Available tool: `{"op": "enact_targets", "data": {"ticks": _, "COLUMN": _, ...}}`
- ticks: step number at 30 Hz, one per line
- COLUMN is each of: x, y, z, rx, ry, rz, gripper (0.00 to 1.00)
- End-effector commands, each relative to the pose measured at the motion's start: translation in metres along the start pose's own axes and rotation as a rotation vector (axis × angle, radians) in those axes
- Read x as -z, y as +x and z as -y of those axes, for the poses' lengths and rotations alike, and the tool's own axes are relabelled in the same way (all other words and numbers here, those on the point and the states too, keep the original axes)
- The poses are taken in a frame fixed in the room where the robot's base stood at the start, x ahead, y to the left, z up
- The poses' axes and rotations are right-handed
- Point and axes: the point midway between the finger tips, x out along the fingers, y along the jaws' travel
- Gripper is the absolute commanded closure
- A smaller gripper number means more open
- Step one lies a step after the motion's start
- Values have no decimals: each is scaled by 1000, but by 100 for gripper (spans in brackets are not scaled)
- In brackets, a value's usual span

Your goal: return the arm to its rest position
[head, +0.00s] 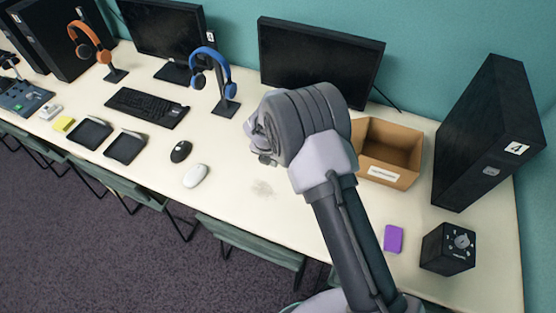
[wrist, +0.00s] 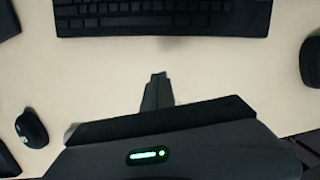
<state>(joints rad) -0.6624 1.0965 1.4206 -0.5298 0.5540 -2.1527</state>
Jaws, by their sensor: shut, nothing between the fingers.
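My arm rises from the bottom right of the head view and bends over the white table (head: 262,205). Its grey wrist end is above the table, left of the cardboard box, and covers part of the monitor behind. The fingers cannot be made out clearly in the head view. In the wrist view my gripper (wrist: 158,82) shows its two dark fingers together, shut with nothing between them. Pale tabletop lies beneath them. A black keyboard (wrist: 160,16) lies beyond the fingertips, apart from them.
An open cardboard box (head: 392,150) stands right of my arm. Blue headphones on a stand (head: 222,85), a black mouse (head: 181,151) and a white mouse (head: 196,176) are left.

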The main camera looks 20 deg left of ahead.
Motion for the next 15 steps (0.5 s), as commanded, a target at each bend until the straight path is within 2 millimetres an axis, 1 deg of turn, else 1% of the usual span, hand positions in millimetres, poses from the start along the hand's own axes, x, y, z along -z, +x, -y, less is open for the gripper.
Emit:
{"op": "enact_targets", "data": {"ticks": 1, "x": -1, "y": -19, "z": 0, "rx": 0, "ry": -1, "rz": -1, "gripper": 100}}
{"op": "enact_targets", "data": {"ticks": 3, "x": -1, "y": -35, "z": 0, "rx": 0, "ry": -1, "rz": -1, "gripper": 100}}
{"op": "enact_targets", "data": {"ticks": 6, "x": 0, "y": -51, "z": 0, "rx": 2, "ry": 0, "rz": -2, "gripper": 100}}
{"op": "enact_targets", "data": {"ticks": 9, "x": 1, "y": -57, "z": 1, "rx": 3, "ry": 0, "rz": -3, "gripper": 100}}
{"op": "enact_targets", "data": {"ticks": 13, "x": 0, "y": -59, "z": 2, "rx": 2, "ry": 8, "rz": -2, "gripper": 100}}
{"op": "enact_targets", "data": {"ticks": 14, "x": -3, "y": -63, "z": 3, "rx": 0, "ry": 29, "rz": 0, "gripper": 100}}
{"op": "enact_targets", "data": {"ticks": 15, "x": -10, "y": -73, "z": 8, "rx": -4, "ry": 89, "rz": 2, "gripper": 100}}
